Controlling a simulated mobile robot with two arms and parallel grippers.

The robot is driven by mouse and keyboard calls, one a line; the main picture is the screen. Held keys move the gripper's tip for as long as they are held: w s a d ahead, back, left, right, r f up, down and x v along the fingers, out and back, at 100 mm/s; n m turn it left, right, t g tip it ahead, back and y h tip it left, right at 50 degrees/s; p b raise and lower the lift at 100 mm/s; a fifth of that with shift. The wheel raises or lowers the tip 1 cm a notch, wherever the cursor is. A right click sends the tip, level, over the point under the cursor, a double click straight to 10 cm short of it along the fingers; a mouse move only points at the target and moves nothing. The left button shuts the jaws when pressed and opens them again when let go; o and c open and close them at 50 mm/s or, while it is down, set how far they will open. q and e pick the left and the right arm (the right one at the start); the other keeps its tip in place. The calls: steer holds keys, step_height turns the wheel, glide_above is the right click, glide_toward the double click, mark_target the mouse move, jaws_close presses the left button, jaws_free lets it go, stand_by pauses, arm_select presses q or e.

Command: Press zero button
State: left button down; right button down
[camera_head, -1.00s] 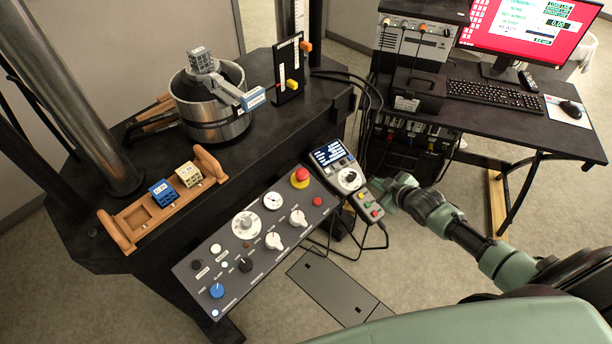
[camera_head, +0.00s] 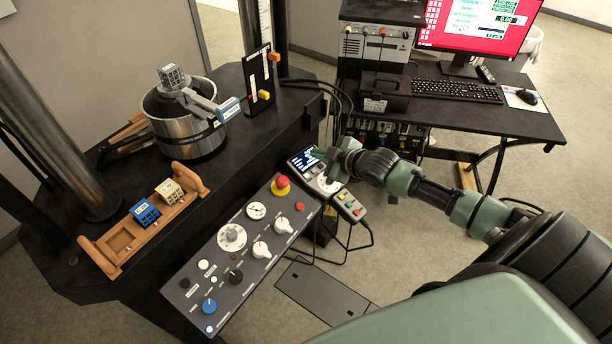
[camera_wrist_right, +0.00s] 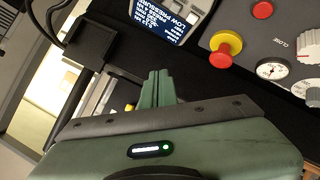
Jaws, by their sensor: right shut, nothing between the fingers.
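I cannot read a "zero" label on any button. The control panel (camera_head: 262,223) carries knobs, a red emergency knob (camera_head: 281,185), a red button (camera_head: 299,206) and small white and black buttons. Beyond its right end is a display unit (camera_head: 303,161) with a dark screen; the screen also shows in the right wrist view (camera_wrist_right: 160,17). Beside it is a small box with red, green and yellow buttons (camera_head: 349,206). My right gripper (camera_head: 322,155) is shut and empty, above the display unit and hiding part of it. Its fingertips also show in the right wrist view (camera_wrist_right: 157,76). My left gripper is out of view.
A wooden tray (camera_head: 118,249) with blue and yellow blocks lies on the black machine table. A metal pot (camera_head: 186,128) stands behind it. Cables run beside the display unit. A desk (camera_head: 470,115) with monitor, keyboard and mouse is at the back right.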

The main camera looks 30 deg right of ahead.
steer(key=b, duration=0.8)
glide_toward(302, 170)
steer(key=w, duration=0.3)
steer(key=shift+w+a+f, duration=0.1)
steer(key=shift+w+f, duration=0.25)
steer(key=shift+w, duration=0.05)
steer(key=shift+w+f+b, duration=0.1)
steer(key=shift+f+b, duration=0.15)
steer(key=shift+b, duration=0.05)
stand_by(0.8)
steer(key=shift+w+f, duration=0.1)
steer(key=shift+f, duration=0.3)
steer(key=shift+a+f+b, duration=0.1)
steer(key=shift+f+b, duration=0.25)
steer(key=shift+f, duration=0.05)
stand_by(0.7)
steer(key=shift+r, duration=0.1)
steer(key=shift+r+p, duration=0.7)
steer(key=shift+p, duration=0.25)
